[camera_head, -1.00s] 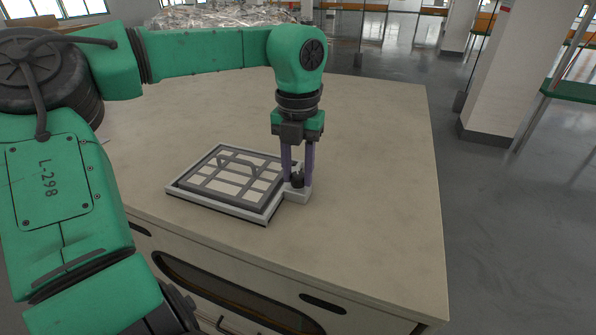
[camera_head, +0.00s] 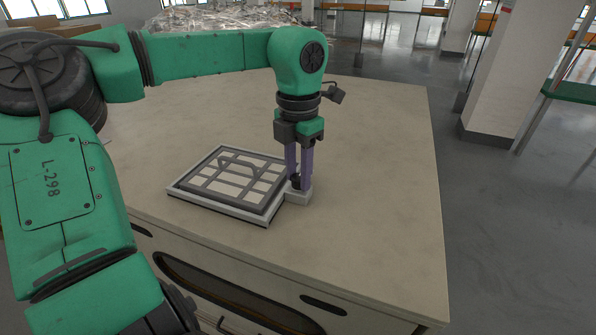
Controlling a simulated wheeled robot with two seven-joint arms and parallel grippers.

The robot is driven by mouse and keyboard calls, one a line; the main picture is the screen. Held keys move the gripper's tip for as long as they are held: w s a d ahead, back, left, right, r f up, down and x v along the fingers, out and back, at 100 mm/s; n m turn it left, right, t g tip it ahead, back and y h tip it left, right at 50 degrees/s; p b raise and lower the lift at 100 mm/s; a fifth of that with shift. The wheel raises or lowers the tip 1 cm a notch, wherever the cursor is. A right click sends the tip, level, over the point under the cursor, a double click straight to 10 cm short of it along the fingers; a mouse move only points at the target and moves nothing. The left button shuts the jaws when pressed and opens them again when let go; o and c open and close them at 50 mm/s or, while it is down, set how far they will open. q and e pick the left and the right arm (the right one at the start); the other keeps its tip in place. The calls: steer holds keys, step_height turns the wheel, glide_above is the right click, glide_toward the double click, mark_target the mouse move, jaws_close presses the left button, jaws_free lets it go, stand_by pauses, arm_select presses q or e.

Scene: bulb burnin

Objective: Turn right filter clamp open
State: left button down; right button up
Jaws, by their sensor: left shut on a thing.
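The filter (camera_head: 238,182) is a flat, pale framed panel with a dark grid and a raised handle, lying on the table. At its right side is a small pale block (camera_head: 301,197) that bears the dark right clamp (camera_head: 294,182). My left gripper (camera_head: 299,181) points straight down with its purple fingers shut on the clamp. The fingers hide most of the clamp, so its exact angle cannot be told. My right gripper is not in view.
The beige table top (camera_head: 380,160) is clear to the right of and behind the filter. The cabinet front with slots drops away at the near edge. A pale pillar (camera_head: 505,75) stands beyond the table at right.

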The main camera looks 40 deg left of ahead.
mark_target(299, 177)
arm_select(q)
steer(key=c, duration=0.5)
jaws_free()
step_height(299, 177, up, 14)
steer(key=shift+r+b, duration=0.25)
steer(key=shift+b, duration=0.2)
